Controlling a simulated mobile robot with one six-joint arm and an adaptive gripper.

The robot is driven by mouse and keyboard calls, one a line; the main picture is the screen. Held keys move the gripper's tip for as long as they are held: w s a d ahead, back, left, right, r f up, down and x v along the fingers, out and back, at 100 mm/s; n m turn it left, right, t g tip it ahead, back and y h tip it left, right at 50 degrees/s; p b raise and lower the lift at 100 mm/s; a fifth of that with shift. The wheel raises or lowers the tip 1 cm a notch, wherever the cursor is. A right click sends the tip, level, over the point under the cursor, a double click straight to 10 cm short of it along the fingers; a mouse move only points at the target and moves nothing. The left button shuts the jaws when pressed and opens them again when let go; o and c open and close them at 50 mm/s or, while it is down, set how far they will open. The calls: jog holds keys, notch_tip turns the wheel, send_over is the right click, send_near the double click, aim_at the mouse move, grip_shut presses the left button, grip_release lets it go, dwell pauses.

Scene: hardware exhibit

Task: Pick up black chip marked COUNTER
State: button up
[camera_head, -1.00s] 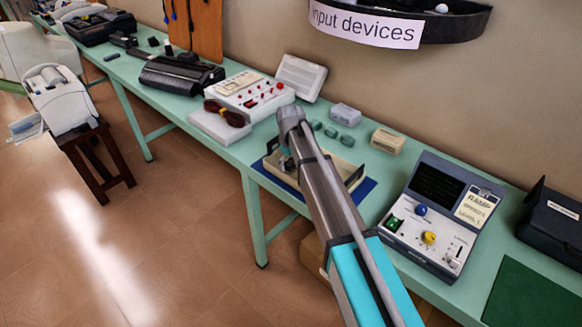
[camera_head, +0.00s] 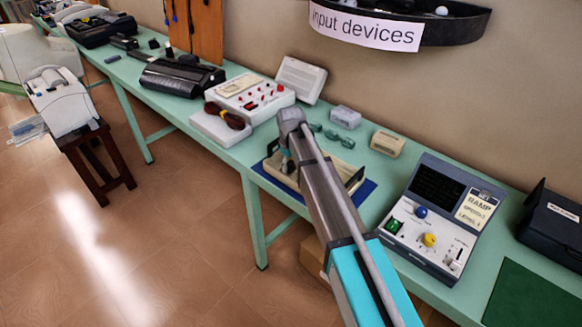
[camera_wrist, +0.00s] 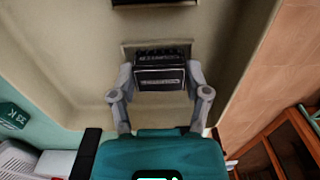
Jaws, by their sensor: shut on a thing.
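A black chip (camera_wrist: 160,75) with ribbed edges and pale lettering on its face sits between my fingers in the wrist view. The lettering is too small to read for certain. My gripper (camera_wrist: 160,69) is shut on this chip, one grey finger on each side. The chip is over the floor of a cream tray (camera_wrist: 75,70), and I cannot tell whether it touches the floor. In the head view the tray (camera_head: 356,180) is partly hidden behind my arm, and the chip is not visible there.
Another black object (camera_wrist: 155,2) shows at the wrist view's top edge. The tray lies on a blue mat (camera_head: 368,188) on the green table. A RAMP control box (camera_head: 440,215) stands right, a white console (camera_head: 255,95) left, and small teal blocks (camera_head: 331,134) behind.

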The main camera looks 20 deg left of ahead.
jog(key=shift+r, duration=0.15)
notch_tip(320, 180, up, 3)
jog(key=p, duration=0.3)
jog(key=shift+f, duration=0.2)
jog(key=s+d+r+p, duration=0.7)
jog(key=s+r+p, duration=0.3)
jog(key=s, duration=0.1)
jog(key=shift+s+d, duration=0.35)
